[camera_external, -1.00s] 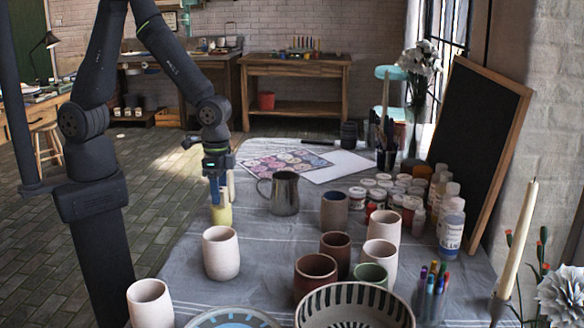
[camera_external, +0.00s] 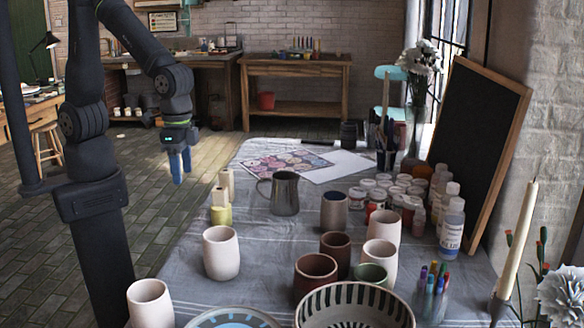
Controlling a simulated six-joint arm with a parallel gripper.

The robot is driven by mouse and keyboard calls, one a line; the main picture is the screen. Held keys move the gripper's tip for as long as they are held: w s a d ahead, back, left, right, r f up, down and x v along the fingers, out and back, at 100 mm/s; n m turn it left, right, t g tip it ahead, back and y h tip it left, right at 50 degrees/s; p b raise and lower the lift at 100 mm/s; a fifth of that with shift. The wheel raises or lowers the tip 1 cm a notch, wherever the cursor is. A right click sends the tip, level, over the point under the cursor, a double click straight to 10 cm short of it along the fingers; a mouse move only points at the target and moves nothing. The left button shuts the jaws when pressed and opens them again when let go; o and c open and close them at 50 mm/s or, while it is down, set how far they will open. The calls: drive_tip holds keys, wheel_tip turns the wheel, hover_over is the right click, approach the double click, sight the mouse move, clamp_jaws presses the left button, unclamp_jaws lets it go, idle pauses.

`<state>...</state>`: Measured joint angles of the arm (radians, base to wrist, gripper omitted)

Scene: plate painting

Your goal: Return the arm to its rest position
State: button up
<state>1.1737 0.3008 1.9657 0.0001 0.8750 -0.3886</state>
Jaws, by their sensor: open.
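My gripper (camera_external: 178,163) hangs at the left, pointing down, with its blue fingers empty and clear of everything. In the picture it lies up and to the left of a yellow cup-like piece (camera_external: 221,215) and two pale upright pieces by it, one (camera_external: 226,182) behind and one (camera_external: 220,197) close to the yellow piece. I cannot tell whether that one stands in the yellow piece. My arm is bent, with its upper links at the left of the view.
The cloth-covered table (camera_external: 262,262) holds a metal mug (camera_external: 283,193), a pale cup (camera_external: 221,253), a striped bowl (camera_external: 355,306), several other cups and paint bottles. A blackboard (camera_external: 484,150) leans at the right.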

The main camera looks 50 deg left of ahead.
drive_tip(key=w+d+f+n, duration=0.1)
drive_tip(key=w+d+f, duration=0.2)
drive_tip(key=w+d, duration=0.35)
drive_tip(key=w+d+f, duration=0.3)
drive_tip(key=w+d, duration=0.2)
drive_tip(key=w, duration=0.3)
wheel_tip(320, 180, down, 8)
drive_tip(key=shift+w+a+r, duration=0.1)
drive_tip(key=shift+r, duration=0.05)
